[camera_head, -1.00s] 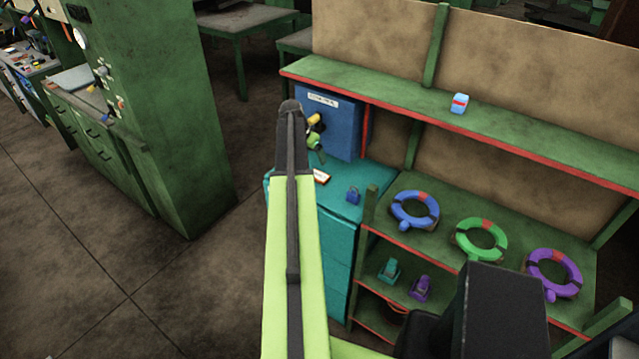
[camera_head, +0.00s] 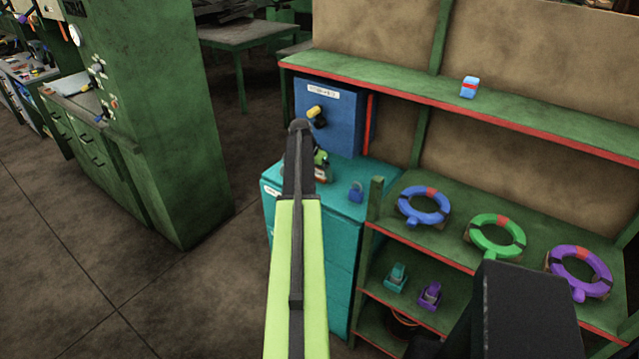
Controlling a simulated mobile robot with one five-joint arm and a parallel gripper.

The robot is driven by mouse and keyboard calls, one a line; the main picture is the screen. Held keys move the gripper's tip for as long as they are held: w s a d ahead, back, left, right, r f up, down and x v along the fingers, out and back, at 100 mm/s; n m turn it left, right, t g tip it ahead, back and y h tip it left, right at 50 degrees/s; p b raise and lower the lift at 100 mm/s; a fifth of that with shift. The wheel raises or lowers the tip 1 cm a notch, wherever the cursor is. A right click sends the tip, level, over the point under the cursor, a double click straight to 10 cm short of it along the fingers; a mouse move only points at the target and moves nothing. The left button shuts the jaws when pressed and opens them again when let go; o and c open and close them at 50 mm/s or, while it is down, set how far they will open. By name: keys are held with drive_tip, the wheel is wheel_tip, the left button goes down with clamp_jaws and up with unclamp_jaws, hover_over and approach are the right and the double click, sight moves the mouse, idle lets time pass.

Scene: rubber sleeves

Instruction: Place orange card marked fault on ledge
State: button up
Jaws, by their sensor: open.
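A small pale and orange card (camera_head: 322,178) lies on the teal cabinet top, partly hidden behind my arm's dark end; its marking is too small to read. My gripper (camera_head: 300,126) is at the end of the lime arm, over the front of the cabinet top, in front of the blue box. Its fingers are seen nearly edge-on, and I see nothing held in it. The long green ledge (camera_head: 375,90) with a red front edge runs above and behind, to the right.
The blue box (camera_head: 335,118) with yellow and green handles stands on the teal cabinet (camera_head: 345,205), near a blue padlock-like item (camera_head: 356,191). A blue and red block (camera_head: 469,87) sits on the ledge. Blue, green and purple rings lie on the shelf (camera_head: 440,240) at right.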

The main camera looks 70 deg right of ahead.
sight(319, 176)
drive_tip(key=shift+r, duration=0.1)
drive_tip(key=c, duration=1.2)
drive_tip(key=shift+o, duration=0.2)
drive_tip(key=shift+r+p, duration=0.35)
drive_tip(key=shift+p, duration=0.1)
drive_tip(key=r+p, duration=0.4)
drive_tip(key=shift+s+a+r+p, duration=0.15)
drive_tip(key=shift+s+r+p, duration=0.15)
drive_tip(key=shift+s, duration=0.05)
drive_tip(key=s+a+r+p, duration=0.1)
drive_tip(key=s+r+p, duration=0.4)
drive_tip(key=s, duration=0.5)
drive_tip(key=shift+s+a+r+p, duration=0.25)
drive_tip(key=shift+s+r+p, duration=0.05)
drive_tip(key=shift+s, duration=0.1)
